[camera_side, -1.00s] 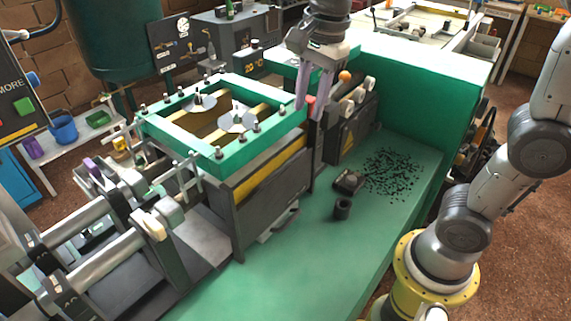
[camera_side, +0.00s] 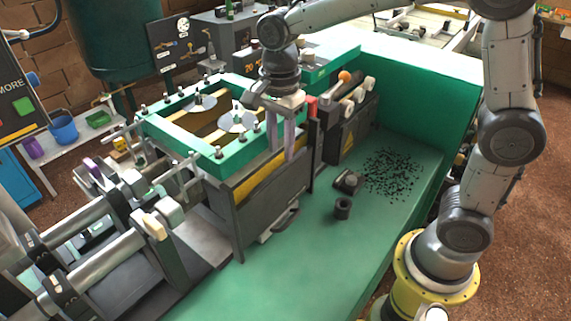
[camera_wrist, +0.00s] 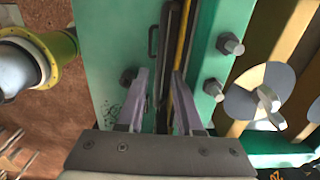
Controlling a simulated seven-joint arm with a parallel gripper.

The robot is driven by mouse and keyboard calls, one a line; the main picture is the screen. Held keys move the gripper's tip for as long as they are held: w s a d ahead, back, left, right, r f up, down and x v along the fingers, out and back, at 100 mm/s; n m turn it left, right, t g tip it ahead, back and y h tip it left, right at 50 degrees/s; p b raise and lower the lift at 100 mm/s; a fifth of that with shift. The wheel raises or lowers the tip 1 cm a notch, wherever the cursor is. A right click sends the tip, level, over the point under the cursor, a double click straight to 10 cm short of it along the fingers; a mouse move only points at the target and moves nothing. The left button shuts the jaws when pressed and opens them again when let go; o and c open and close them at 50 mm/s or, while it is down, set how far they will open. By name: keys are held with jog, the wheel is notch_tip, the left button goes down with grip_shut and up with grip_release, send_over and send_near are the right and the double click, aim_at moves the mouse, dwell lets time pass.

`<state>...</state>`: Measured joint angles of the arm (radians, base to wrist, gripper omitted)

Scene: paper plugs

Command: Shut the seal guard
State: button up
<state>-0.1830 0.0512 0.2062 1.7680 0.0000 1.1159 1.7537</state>
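The thing I take as the seal guard is a dark upright panel (camera_side: 268,198) with a yellow strip, on the front side of the green frame (camera_side: 240,160). In the wrist view the panel's top edge shows as a dark narrow band (camera_wrist: 168,45) beside a yellow line. My gripper (camera_side: 284,150) points down at the panel's upper edge, near its right end. In the wrist view my gripper (camera_wrist: 160,78) is open, its two purple fingers apart with the dark band between them. I cannot tell whether they touch it.
A red-topped post (camera_side: 311,108) and a lever with an orange knob (camera_side: 344,76) stand just right of my gripper. A small black cup (camera_side: 342,208) and dark scraps (camera_side: 392,173) lie on the green bench (camera_side: 270,285). The bench front is mostly clear.

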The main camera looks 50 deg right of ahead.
aim_at(281, 167)
jog(key=shift+f, duration=0.4)
jog(key=shift+f, duration=0.1)
jog(key=shift+f, duration=1.85)
grip_shut()
dwell(0.8)
